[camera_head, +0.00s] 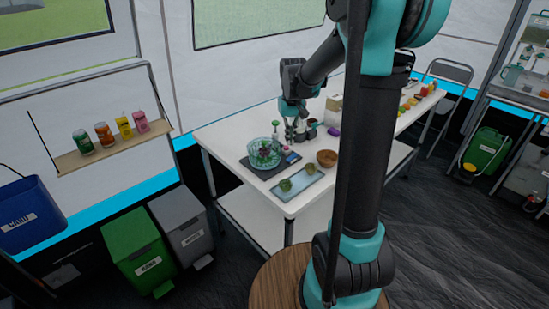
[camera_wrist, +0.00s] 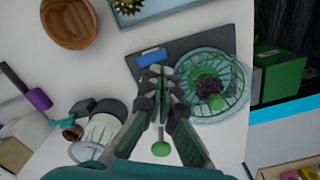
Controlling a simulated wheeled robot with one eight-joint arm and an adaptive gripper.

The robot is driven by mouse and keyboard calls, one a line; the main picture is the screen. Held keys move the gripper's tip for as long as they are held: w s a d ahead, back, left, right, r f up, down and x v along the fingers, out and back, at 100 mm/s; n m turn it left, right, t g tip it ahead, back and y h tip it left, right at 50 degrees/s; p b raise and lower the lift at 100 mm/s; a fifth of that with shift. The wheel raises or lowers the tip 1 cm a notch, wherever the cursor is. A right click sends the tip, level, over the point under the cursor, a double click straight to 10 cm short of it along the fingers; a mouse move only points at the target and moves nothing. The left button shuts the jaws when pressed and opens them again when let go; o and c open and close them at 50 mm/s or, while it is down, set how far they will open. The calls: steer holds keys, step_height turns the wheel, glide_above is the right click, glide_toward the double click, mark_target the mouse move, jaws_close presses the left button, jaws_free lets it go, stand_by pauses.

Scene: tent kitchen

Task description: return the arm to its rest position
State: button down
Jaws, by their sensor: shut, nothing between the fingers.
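My arm is bent out over the white table (camera_head: 222,134), and my gripper (camera_head: 292,136) points down above it, beside the green glass bowl (camera_head: 261,152). In the wrist view my gripper (camera_wrist: 161,78) has its fingertips together with nothing seen between them. The bowl also shows in the wrist view (camera_wrist: 240,72), holding something dark red and green. It rests on a dark scale (camera_wrist: 137,63) with a blue display. Whether the fingertips touch anything below is unclear. A green knob (camera_wrist: 161,148) shows between the finger bases.
A brown bowl (camera_head: 327,158) and a pale tray (camera_head: 304,192) with green items are near the table front. A purple item (camera_head: 334,131) and a white box (camera_head: 333,109) stand close to the gripper. A shelf (camera_head: 102,150) with several cans is left; bins (camera_head: 137,249) stand below.

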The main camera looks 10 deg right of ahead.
steer(key=shift+r, duration=0.1)
steer(key=s, duration=0.3)
steer(key=s+d+f+t, duration=0.1)
steer(key=s, duration=0.3)
steer(key=s+d+f+t, duration=0.1)
steer(key=s, duration=0.2)
steer(key=shift+s+d+f+m, duration=0.25)
steer(key=shift+s+m, duration=0.05)
steer(key=shift+s, duration=0.05)
steer(key=s+f, duration=0.1)
steer(key=s, duration=0.2)
steer(key=s+d+f+t, duration=0.1)
steer(key=s+f, duration=0.1)
steer(key=s, duration=0.2)
steer(key=s+f+t, duration=0.1)
steer(key=s+f, duration=0.1)
steer(key=s, duration=0.2)
steer(key=shift+s+d+f+m, duration=0.15)
steer(key=shift+d+f+m, duration=0.05)
steer(key=shift+d+m, duration=0.1)
